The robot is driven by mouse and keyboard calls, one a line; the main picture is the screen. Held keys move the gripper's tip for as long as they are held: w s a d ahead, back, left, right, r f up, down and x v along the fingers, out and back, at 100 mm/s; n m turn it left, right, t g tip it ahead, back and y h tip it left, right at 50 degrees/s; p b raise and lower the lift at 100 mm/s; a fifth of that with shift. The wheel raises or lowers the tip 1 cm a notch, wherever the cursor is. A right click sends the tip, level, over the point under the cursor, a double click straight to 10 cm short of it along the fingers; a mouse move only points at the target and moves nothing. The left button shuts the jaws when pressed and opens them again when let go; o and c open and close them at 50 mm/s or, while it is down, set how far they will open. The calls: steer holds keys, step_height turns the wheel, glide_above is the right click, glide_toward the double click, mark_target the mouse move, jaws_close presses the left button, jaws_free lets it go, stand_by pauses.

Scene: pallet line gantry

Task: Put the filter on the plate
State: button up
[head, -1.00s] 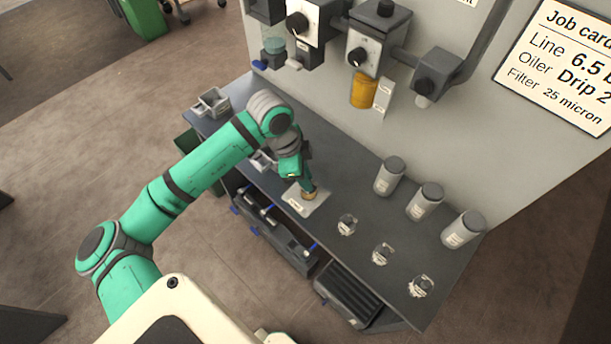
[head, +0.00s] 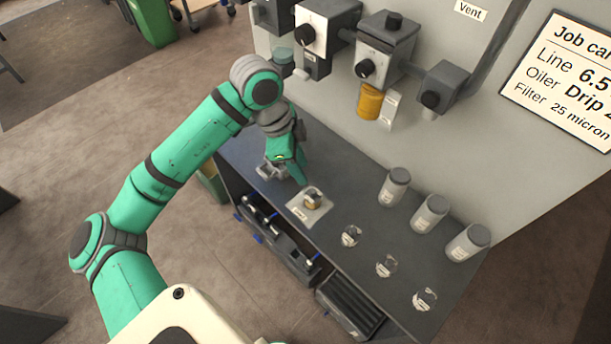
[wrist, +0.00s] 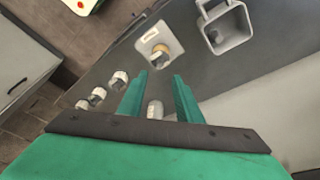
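The filter (head: 312,198), a small piece with a brass-coloured band and a grey top, stands on the pale square plate (head: 298,215) on the bench. In the wrist view the filter (wrist: 161,53) sits on the lower right part of the plate (wrist: 150,37). My gripper (head: 301,180) is above the bench, up and left of the plate in the head view, apart from the filter. In the wrist view its two green fingers (wrist: 160,77) are spread with nothing held between them.
Three similar small pieces stand in a row right of the plate, the nearest to it here (head: 351,236). Three grey lidded canisters (head: 430,213) stand along the wall. A grey open holder (wrist: 245,42) is beside the plate. Wall units with an amber bowl (head: 369,103) hang above.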

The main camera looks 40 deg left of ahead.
steer(key=shift+v, duration=1.2)
